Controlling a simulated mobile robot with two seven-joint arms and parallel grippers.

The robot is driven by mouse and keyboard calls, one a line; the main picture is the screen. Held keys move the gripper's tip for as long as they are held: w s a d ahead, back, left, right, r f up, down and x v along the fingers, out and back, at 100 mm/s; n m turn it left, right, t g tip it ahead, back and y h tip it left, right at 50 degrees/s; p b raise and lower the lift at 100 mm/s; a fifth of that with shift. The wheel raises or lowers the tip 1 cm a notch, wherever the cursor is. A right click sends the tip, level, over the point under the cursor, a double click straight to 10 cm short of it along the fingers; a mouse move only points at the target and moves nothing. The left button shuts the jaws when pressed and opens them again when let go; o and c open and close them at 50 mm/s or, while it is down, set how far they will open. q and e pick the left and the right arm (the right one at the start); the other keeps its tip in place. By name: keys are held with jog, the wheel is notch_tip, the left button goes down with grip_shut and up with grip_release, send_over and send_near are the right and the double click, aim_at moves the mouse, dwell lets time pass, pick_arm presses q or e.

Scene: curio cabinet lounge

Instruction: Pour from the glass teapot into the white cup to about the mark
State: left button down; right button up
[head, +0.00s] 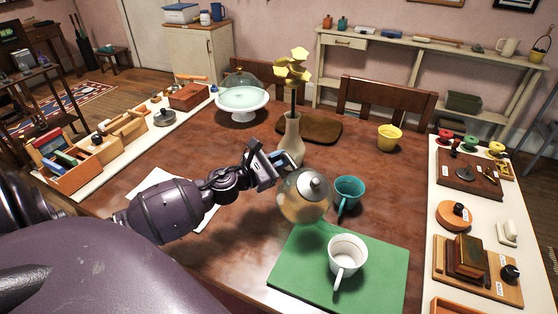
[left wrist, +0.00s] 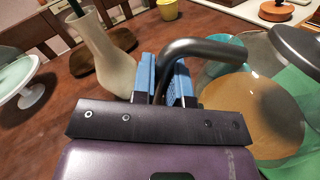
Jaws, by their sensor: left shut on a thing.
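The glass teapot (head: 303,200) has a grey lid and holds amber liquid. My left gripper (head: 277,162) is shut on its dark curved handle, which shows between the blue finger pads in the left wrist view (left wrist: 172,82). The teapot looks upright, just beyond the back edge of the green mat (head: 376,262); I cannot tell whether it touches the table. The teapot's body also shows in the left wrist view (left wrist: 250,110). The white cup (head: 347,258) stands upright on the green mat, in front and to the right of the teapot. Its mark is not discernible. My right gripper is out of view.
A teal cup (head: 348,190) stands close right of the teapot. A beige vase (head: 292,140) with yellow flowers stands just behind my left gripper. A yellow cup (head: 389,138) and a brown tray (head: 322,128) are farther back. Side boards hold wooden items.

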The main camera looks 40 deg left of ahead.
aim_at(283, 152)
pick_arm(q)
jog(key=shift+d+r+m+p, duration=0.3)
jog(key=shift+r+p, duration=0.15)
jog(key=shift+r, duration=0.3)
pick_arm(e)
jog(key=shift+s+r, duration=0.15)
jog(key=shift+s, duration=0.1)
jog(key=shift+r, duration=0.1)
pick_arm(q)
jog(key=shift+r, duration=0.25)
jog(key=shift+d+r+m+p, duration=0.2)
jog(key=shift+r+m+p, duration=0.1)
jog(key=shift+m+p, duration=0.15)
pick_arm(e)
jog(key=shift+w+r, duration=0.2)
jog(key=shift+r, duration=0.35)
pick_arm(q)
jog(key=shift+s+r, duration=0.1)
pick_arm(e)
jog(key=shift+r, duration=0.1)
pick_arm(q)
jog(key=shift+d+r+m+p, duration=0.25)
jog(key=shift+r+m+p, duration=0.15)
jog(key=shift+p, duration=0.2)
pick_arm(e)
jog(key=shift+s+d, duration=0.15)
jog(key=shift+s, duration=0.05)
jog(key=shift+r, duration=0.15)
